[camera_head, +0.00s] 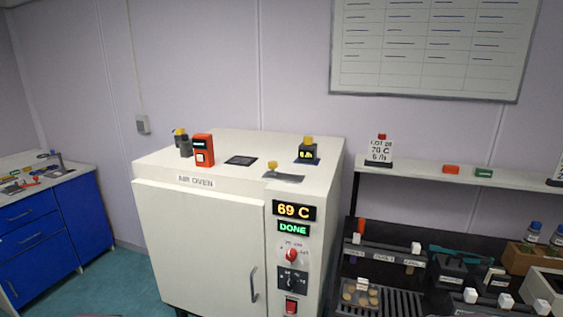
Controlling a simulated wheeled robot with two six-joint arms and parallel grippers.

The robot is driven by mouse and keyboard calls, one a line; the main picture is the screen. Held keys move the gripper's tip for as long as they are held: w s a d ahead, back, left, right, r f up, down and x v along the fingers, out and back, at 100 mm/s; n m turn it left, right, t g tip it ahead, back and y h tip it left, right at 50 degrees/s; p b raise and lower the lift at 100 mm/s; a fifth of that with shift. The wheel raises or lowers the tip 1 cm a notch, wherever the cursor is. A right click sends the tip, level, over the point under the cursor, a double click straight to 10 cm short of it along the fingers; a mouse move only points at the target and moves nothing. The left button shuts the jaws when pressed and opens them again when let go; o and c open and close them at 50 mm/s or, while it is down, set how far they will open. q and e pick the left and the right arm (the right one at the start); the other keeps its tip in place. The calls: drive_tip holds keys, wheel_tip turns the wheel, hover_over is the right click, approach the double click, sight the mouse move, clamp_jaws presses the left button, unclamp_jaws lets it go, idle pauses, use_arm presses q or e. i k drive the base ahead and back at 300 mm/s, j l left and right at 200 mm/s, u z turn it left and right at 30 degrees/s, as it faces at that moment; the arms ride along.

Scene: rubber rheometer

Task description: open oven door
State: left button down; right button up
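The white air oven (238,156) stands in the middle of the head view, with "AIR OVEN" on its front top edge. Its white front door (197,245) looks closed, though a thin dark line runs along its top edge. A grey vertical handle (254,285) is on the door's right side. Right of the door, a control panel (291,250) has a display reading 69 C, a green DONE display, a red knob, a black dial and a red switch. The door's lower part is cut off by the frame.
Small devices, one of them an orange box (202,150), stand on the oven top. A blue cabinet (40,240) is at the left. A dark shelf bench (400,255) with racks and bottles is close at the right. Teal floor (120,275) is clear left of the oven.

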sight(206, 249)
drive_tip(key=i+l+u, duration=0.1)
drive_tip(key=u, duration=0.3)
drive_tip(key=i+l+u, duration=0.2)
drive_tip(key=u, duration=0.15)
drive_tip(key=i+l+u, duration=0.25)
drive_tip(key=u, duration=0.15)
